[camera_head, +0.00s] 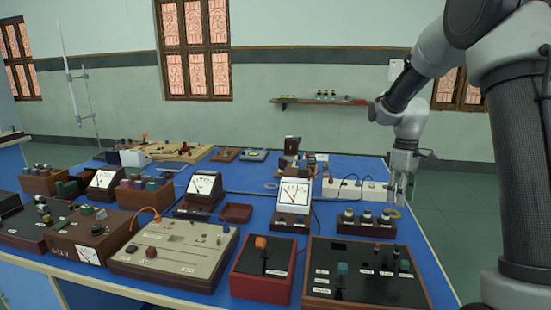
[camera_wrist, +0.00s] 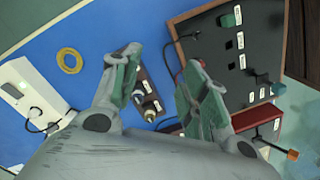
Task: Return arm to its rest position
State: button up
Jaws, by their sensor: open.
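My gripper (camera_head: 400,190) hangs from my arm at the right of the head view, pointing down above the right edge of the blue bench (camera_head: 325,250). In the wrist view my gripper (camera_wrist: 163,72) has its two fingers spread apart with nothing between them. Below the fingers a small dark block with several round terminals (camera_wrist: 148,95) rests on the bench. The same terminal block (camera_head: 366,225) shows in the head view, in front of my gripper. My arm reaches in from the right side of the head view.
A black-topped panel (camera_head: 365,272), a red box (camera_head: 263,268) and meters fill the front. A wall shelf (camera_head: 318,101) is behind. Floor right of the bench is clear.

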jog(key=s+r+m+t, duration=0.2)
jog(key=s+r+m, duration=0.2)
jog(key=s, duration=1)
jog(key=s+a+r+m+t, duration=0.1)
jog(key=s+r+m+t, duration=0.2)
jog(key=s+r, duration=0.5)
jog(key=shift+s+r+m+t, duration=0.2)
jog(key=shift+s+m+t, duration=0.15)
jog(key=shift+s, duration=3.15)
